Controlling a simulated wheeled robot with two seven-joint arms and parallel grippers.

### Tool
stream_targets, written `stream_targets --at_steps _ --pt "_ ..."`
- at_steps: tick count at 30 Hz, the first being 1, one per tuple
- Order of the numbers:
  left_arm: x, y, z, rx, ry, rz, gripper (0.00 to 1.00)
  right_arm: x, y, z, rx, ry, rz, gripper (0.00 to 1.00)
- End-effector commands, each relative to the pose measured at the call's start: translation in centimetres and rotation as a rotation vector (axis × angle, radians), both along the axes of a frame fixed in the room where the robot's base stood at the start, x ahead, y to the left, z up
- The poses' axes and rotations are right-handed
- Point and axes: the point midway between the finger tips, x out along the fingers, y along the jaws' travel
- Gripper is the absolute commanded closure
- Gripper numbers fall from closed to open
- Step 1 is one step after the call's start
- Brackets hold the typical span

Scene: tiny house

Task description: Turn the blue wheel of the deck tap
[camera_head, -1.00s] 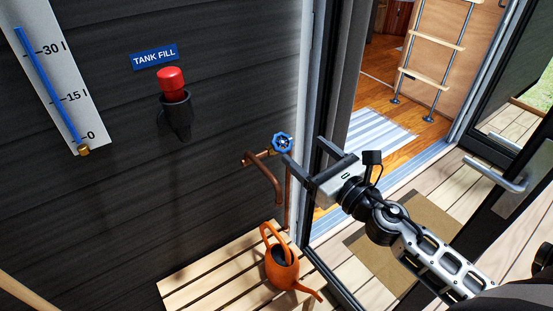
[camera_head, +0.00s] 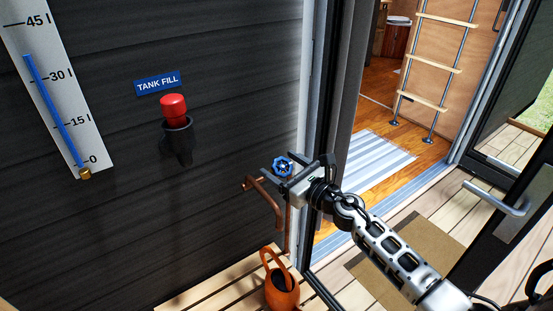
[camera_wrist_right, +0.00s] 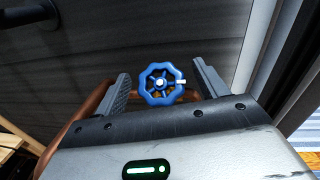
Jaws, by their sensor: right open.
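The blue wheel (camera_head: 282,167) sits at the top of the copper deck tap (camera_head: 268,200), on the dark wall beside the door frame. My right gripper (camera_head: 279,171) is at the wheel, with its arm coming in from the lower right. In the right wrist view the wheel (camera_wrist_right: 162,83) shows between the two fingers of the open gripper (camera_wrist_right: 162,88), with a gap on each side. A small white mark is on the wheel's right rim. Copper pipe (camera_wrist_right: 95,102) shows behind it. My left gripper is not in view.
An orange watering can (camera_head: 281,290) stands on the slatted bench (camera_head: 225,292) below the tap. The door frame (camera_head: 318,130) is close to the right of the wheel. A red knob (camera_head: 174,108), a TANK FILL sign (camera_head: 157,83) and a level gauge (camera_head: 60,90) are on the wall.

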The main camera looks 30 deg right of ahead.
Motion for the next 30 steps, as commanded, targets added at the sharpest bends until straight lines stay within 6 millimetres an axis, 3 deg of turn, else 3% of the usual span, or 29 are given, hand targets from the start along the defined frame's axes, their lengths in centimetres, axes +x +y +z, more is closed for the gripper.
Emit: stream_targets --at_steps 6,16,17,21,26,30 --pt "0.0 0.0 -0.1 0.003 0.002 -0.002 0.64 2.2 0.6 0.0 0.001 0.000 0.000 0.28" --pt "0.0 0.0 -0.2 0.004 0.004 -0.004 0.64 2.4 0.7 -0.1 0.000 0.000 0.000 0.28" --pt "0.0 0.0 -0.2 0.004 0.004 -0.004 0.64 2.4 0.7 -0.1 0.000 0.000 0.000 0.33" --pt "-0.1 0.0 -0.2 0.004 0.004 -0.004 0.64 2.4 0.7 -0.1 0.000 0.000 0.000 0.72" --pt "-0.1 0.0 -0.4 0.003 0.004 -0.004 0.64 2.4 0.6 -0.1 -0.006 -0.001 0.007 0.73" --pt "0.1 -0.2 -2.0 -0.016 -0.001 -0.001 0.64 2.4 0.6 -0.6 -0.070 -0.013 0.085 0.73"
